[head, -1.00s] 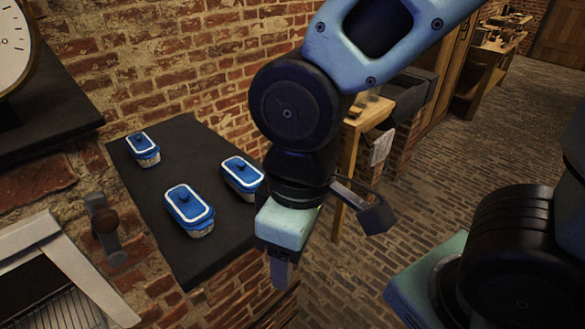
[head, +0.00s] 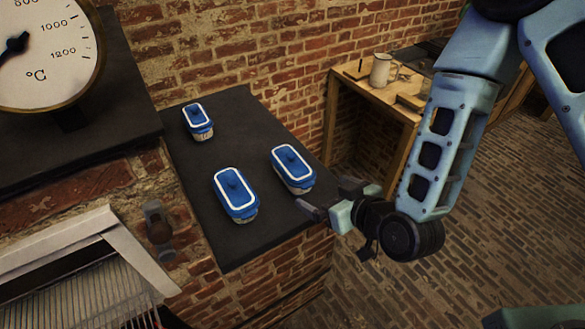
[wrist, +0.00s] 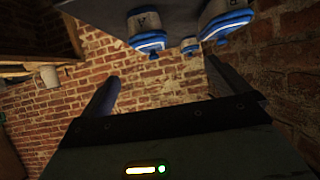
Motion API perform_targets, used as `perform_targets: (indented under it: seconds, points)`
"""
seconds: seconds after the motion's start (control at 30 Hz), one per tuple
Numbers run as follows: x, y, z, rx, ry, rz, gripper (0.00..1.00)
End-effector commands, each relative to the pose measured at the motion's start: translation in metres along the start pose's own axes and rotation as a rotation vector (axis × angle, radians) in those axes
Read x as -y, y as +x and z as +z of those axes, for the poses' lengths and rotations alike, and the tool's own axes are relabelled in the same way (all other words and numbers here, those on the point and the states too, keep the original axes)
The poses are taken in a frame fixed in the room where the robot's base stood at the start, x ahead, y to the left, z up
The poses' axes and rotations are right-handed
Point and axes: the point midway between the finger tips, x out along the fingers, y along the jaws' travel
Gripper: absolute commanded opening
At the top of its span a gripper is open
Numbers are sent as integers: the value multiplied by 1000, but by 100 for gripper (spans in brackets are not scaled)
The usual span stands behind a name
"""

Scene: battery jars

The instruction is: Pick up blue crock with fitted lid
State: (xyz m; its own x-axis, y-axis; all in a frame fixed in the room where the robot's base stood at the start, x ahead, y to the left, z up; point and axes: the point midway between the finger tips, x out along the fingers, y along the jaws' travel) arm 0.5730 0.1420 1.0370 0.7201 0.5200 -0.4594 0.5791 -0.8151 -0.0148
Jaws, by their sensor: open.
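Three blue crocks with white-edged fitted lids stand on a dark slab. One crock (head: 197,121) is at the back left, one (head: 236,195) at the front, and one (head: 292,168) at the right near the slab's edge. My gripper (head: 328,200) is open and empty, just right of and slightly below the right crock, apart from it. In the wrist view my two fingers (wrist: 160,85) are spread, and the crocks appear upside down at the top: one crock (wrist: 147,30) at left, one (wrist: 226,20) at right, and a smaller one (wrist: 189,45) between them.
The dark slab (head: 245,245) tops a brick ledge, with a brick wall behind. A large dial (head: 50,50) stands on a higher dark shelf at left. A wooden table (head: 365,90) with a white mug (head: 383,70) is at the back right. Slab space right of the back crock is clear.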

Motion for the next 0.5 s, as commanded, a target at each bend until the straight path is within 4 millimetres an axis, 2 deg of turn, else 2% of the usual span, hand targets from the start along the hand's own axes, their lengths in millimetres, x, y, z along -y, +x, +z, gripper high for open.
perform_targets:
  seconds: [0.2, 0.5]
  points:
    - [-10, -2, 2, -80, 13, 60, 100]
    - [-12, 14, 4, -91, 14, 65, 100]
